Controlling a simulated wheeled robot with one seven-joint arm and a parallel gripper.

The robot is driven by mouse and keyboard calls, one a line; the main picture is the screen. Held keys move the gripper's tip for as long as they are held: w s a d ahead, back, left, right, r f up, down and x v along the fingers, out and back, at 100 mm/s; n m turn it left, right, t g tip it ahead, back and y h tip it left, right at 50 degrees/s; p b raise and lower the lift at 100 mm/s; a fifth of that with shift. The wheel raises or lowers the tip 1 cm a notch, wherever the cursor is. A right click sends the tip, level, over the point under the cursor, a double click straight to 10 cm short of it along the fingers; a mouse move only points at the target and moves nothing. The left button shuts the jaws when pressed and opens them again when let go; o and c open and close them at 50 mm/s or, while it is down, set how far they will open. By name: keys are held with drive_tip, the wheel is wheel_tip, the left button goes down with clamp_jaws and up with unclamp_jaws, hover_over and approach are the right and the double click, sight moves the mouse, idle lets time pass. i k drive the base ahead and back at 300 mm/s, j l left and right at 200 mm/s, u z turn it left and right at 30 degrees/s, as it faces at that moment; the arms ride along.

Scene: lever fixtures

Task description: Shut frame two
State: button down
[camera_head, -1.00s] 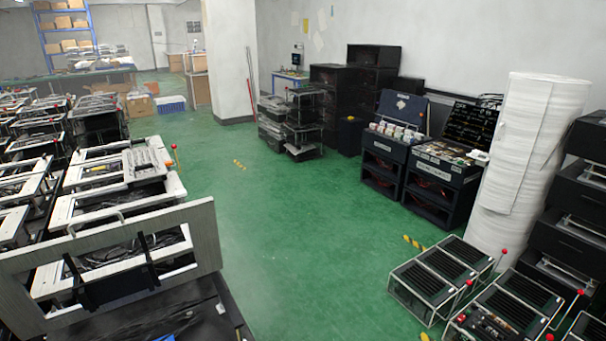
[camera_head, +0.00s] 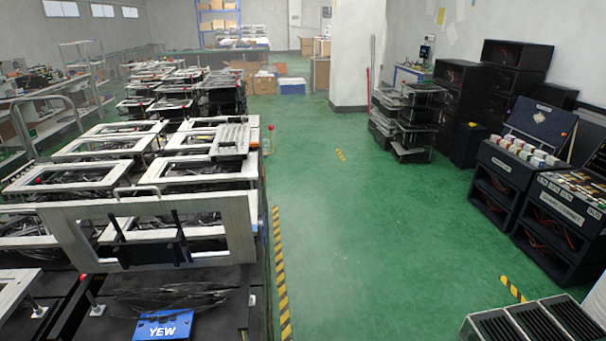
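A pale frame (camera_head: 236,225) with a rectangular opening and black uprights stands raised, facing me, at the near left in the head view. It has a curved handle on its top edge. Below it is a dark fixture bed (camera_head: 215,315) with black plastic wrap and a blue plate (camera_head: 164,328) reading "YEW". Several similar pale frames (camera_head: 75,175) lie roughly flat on the bench behind it. I cannot tell which frame is number two. A lever with a red knob (camera_head: 271,128) stands at the row's right edge. My gripper is not in view.
A green floor aisle (camera_head: 360,240) is open right of the fixtures, along yellow-black tape (camera_head: 279,270). Metal rack units (camera_head: 545,325) stand at the lower right. Black cabinets (camera_head: 535,205) line the right side. A pillar (camera_head: 352,60) stands farther back.

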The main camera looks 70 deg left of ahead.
sight(61, 217)
drive_tip(key=i+u, duration=0.4)
drive_tip(key=i+l+u, duration=0.2)
drive_tip(key=i+u, duration=0.2)
drive_tip(key=i+j+u, duration=0.25)
drive_tip(key=u, duration=0.25)
drive_tip(key=i+j+u, duration=0.1)
drive_tip(key=i+u, duration=0.25)
drive_tip(key=u, duration=0.15)
drive_tip(key=i+u, duration=0.3)
drive_tip(key=u, duration=0.2)
drive_tip(key=i+l+u, duration=0.1)
drive_tip(key=i+u, duration=0.25)
drive_tip(key=u, duration=0.15)
drive_tip(key=i+l+u, duration=0.2)
drive_tip(key=u, duration=0.3)
drive_tip(key=i+u, duration=0.2)
drive_tip(key=u, duration=0.25)
drive_tip(key=i+l+u, duration=0.1)
drive_tip(key=u, duration=0.4)
drive_tip(key=i+l+u, duration=0.2)
drive_tip(key=u, duration=0.25)
drive_tip(key=i+l+u, duration=0.15)
drive_tip(key=u, duration=0.3)
drive_tip(key=i+l+u, duration=0.1)
drive_tip(key=l+u, duration=0.2)
drive_tip(key=u, duration=0.2)
